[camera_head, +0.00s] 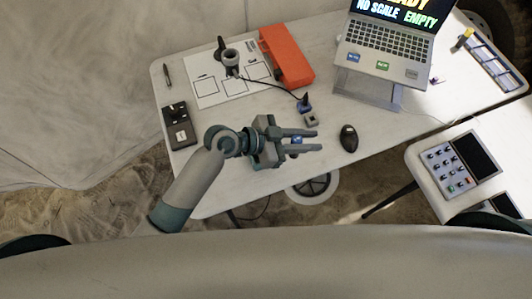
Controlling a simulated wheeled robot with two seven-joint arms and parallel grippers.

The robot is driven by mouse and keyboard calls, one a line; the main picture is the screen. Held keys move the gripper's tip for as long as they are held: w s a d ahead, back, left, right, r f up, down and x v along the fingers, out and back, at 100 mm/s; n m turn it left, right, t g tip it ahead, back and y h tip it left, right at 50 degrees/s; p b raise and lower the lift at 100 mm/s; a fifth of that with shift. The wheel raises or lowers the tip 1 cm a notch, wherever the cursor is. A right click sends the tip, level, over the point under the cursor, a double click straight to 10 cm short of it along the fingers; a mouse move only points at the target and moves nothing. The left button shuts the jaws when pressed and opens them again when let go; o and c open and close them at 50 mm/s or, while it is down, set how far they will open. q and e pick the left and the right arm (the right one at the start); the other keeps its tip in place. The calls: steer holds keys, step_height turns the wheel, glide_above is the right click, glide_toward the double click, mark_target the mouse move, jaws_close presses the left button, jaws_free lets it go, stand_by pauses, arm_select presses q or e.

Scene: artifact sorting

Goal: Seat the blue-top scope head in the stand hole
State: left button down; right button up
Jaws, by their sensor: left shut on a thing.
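My left gripper (317,141) reaches in over the front part of the white table, its two fingers pointing right. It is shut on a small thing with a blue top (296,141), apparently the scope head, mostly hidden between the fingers. The dark stand (231,60) with a ring-shaped top is on a printed white sheet at the back left, well apart from my gripper. Whether its hole is free is too small to tell. My right gripper is not in view.
An orange-red box (287,56) stands right of the stand. A dark device (179,125) and a pen (167,75) are left. A laptop (384,49) stands back right.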

arm_select(q)
steer(key=w+a+f+b, duration=0.2)
steer(key=a+f+b, duration=0.2)
steer(key=a, duration=0.6)
step_height(320, 180, down, 2)
steer(key=shift+w+f+b, duration=0.1)
steer(key=shift+w+b, duration=0.25)
step_height(320, 180, down, 4)
steer(key=shift+r+b, duration=0.25)
steer(key=shift+b, duration=0.85)
steer(key=shift+d+f, duration=0.1)
steer(key=shift+f, duration=0.2)
